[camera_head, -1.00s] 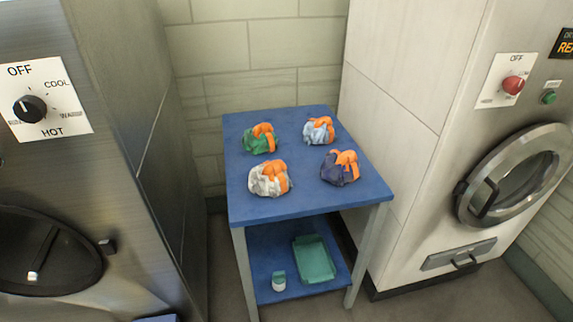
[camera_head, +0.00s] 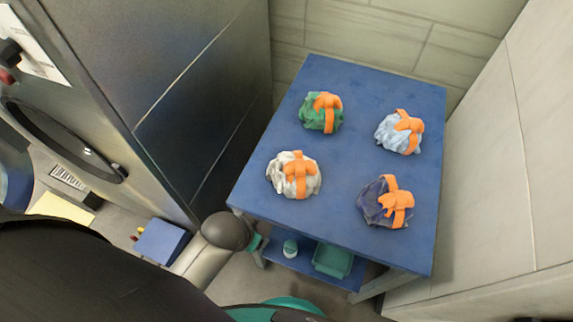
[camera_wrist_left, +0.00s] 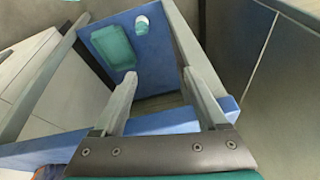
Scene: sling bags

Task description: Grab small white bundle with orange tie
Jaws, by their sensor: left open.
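The small white bundle with the orange tie (camera_head: 280,180) sits on the blue tabletop (camera_head: 340,160), at its near left in the head view. A green bundle (camera_head: 313,117) lies behind it, a light blue one (camera_head: 390,133) at the back right, and a dark navy one (camera_head: 372,208) to its right; all have orange ties. In the left wrist view my left gripper (camera_wrist_left: 160,75) is open and empty, its fingers pointing toward the table's lower part. The white bundle cannot be made out there. My right gripper is not in view.
The table's lower shelf holds a teal tray (camera_head: 333,261) and a small white container (camera_head: 290,248). A dark metal machine (camera_head: 190,80) stands close on the left and a pale panel (camera_head: 490,180) on the right. A small blue box (camera_head: 160,242) is on the floor.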

